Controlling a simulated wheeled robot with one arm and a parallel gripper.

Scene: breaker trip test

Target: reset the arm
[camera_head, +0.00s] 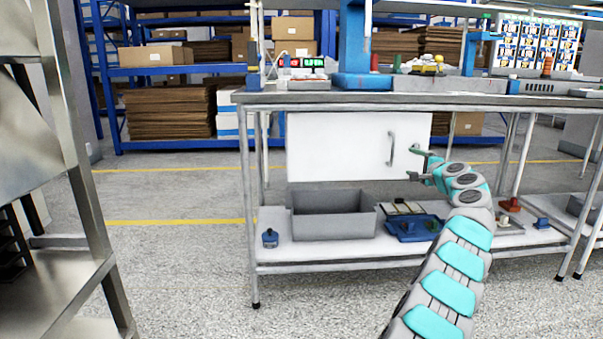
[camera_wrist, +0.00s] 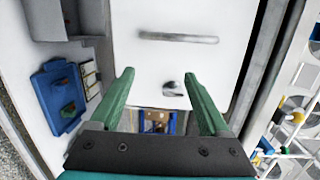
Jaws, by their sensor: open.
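My arm (camera_head: 455,260), grey with teal panels, reaches forward from the lower right in the head view. My gripper (camera_head: 420,165) is open, with its fingers apart and nothing seen between them. It is in front of the workbench, to the right of the handle (camera_head: 390,149) of a white panel (camera_head: 335,145) below the bench top. In the wrist view the two green fingers (camera_wrist: 163,100) point toward the white panel (camera_wrist: 200,70), and the handle (camera_wrist: 178,38) lies beyond the fingertips. I cannot tell the exact gap to the panel.
The bench top (camera_head: 400,98) carries devices and a blue stand (camera_head: 352,45). The lower shelf holds a grey bin (camera_head: 333,222), a blue tray (camera_head: 413,230) and a small blue item (camera_head: 270,238). A metal rack (camera_head: 95,225) stands at left. The floor (camera_head: 180,260) between is clear.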

